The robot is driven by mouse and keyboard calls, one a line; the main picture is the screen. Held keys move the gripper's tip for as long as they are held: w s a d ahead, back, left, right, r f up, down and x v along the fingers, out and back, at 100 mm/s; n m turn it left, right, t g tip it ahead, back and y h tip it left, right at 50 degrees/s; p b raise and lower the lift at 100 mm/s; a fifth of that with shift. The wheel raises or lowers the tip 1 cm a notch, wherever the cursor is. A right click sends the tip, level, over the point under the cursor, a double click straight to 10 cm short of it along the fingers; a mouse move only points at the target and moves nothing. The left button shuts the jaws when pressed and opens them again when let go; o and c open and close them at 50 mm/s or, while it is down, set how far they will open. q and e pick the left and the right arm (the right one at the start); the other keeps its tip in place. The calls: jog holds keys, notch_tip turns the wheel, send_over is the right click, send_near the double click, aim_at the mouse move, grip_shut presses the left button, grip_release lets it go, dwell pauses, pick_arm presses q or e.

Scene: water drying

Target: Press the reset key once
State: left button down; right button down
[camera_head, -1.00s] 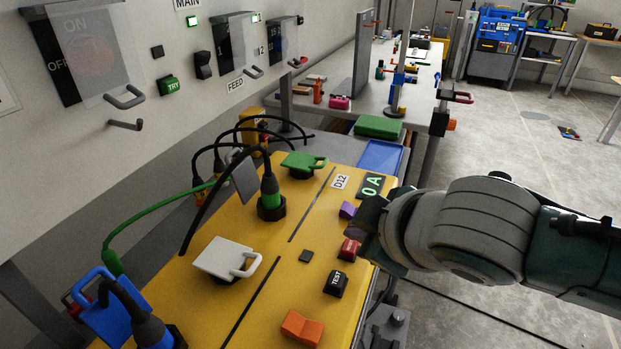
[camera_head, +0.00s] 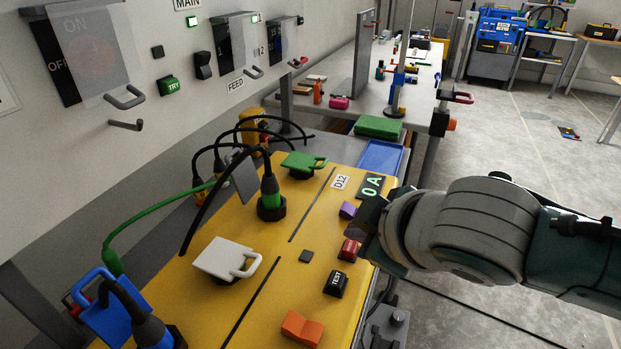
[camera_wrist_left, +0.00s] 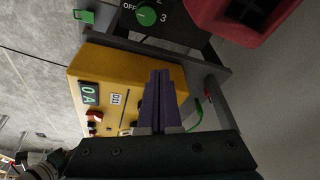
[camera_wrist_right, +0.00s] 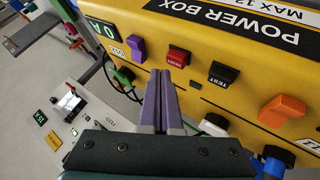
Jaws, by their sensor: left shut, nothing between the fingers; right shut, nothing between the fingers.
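The reset key (camera_head: 349,251) is a small red key on the yellow power box (camera_head: 205,318), between a purple key (camera_head: 347,210) and the black TEST key (camera_head: 336,284). In the right wrist view the red reset key (camera_wrist_right: 178,57) shows just beyond and right of the fingertips. My right gripper (camera_wrist_right: 160,74) is shut and empty, its tips close to the key; I cannot tell whether they touch it. My left gripper (camera_wrist_left: 160,75) is shut and empty, pointing toward the yellow box.
An orange rocker (camera_head: 302,327), a white-lidded socket (camera_head: 227,259), a green-lidded socket (camera_head: 303,163) and plugged cables stand on the box. A display (camera_head: 373,186) reads 0 A. The wall panel (camera_head: 90,55) is at left.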

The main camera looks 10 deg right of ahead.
aim_at(355, 259)
jog(key=shift+f, duration=0.15)
jog(key=shift+f, duration=0.25)
jog(key=shift+f+b, duration=0.4)
dwell(0.9)
jog(key=shift+r, duration=0.1)
jog(key=shift+r+p, duration=0.75)
jog(key=shift+p, duration=0.25)
notch_tip(355, 259, up, 5)
jog(key=p, duration=0.5)
